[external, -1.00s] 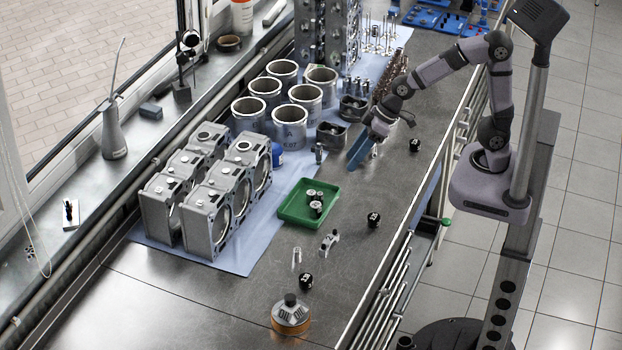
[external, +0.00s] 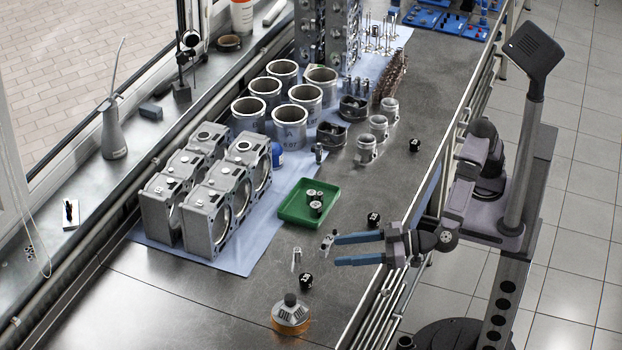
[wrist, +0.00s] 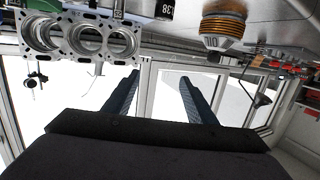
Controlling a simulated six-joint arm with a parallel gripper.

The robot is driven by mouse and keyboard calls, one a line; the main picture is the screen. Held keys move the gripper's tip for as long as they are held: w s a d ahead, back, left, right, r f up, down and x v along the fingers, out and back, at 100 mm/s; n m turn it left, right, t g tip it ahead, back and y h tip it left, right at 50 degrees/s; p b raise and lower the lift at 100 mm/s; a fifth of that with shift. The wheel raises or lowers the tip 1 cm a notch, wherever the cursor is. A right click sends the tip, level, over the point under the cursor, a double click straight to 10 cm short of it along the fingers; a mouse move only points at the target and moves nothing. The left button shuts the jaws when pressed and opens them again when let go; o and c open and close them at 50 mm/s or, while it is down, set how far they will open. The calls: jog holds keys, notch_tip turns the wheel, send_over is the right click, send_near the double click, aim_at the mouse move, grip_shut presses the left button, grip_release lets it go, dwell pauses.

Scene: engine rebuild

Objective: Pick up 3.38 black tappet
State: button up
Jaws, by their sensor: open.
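My gripper (external: 340,250) is open and empty, with its blue fingers pointing left over the front edge of the bench. A black tappet (external: 306,281) stands left of and below the fingertips, apart from them. In the wrist view a black tappet (wrist: 158,10) with an upside-down marking ending in 38 is cut off at the top edge, beyond my open fingers. Two other black tappets (external: 374,218) (external: 415,145) stand farther along the bench. Their markings are too small to read in the external view.
An orange and grey oil can (external: 290,315) stands close to the nearest tappet. A small metal rocker (external: 328,241) is by the upper fingertip. A green tray (external: 290,212) holds several small cylinders. Engine blocks (external: 215,215) stand behind. The near left bench is clear.

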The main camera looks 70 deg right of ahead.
send_near(316, 285)
jog(key=shift+w+a+r, duration=0.35)
jog(key=shift+w+r, duration=0.1)
jog(key=shift+w, duration=0.1)
jog(key=shift+w+a+r, duration=0.35)
jog(key=shift+w+r, duration=0.05)
jog(key=shift+w, duration=0.15)
jog(key=shift+p+x, duration=1.1)
jog(key=shift+x, duration=2.55)
jog(key=shift+w+d, duration=0.1)
jog(key=shift+d, duration=0.1)
jog(key=shift+r, duration=0.1)
jog(key=c, duration=1.1)
jog(key=shift+c, duration=0.2)
notch_tip(316, 285, up, 10)
jog(key=b, duration=0.1)
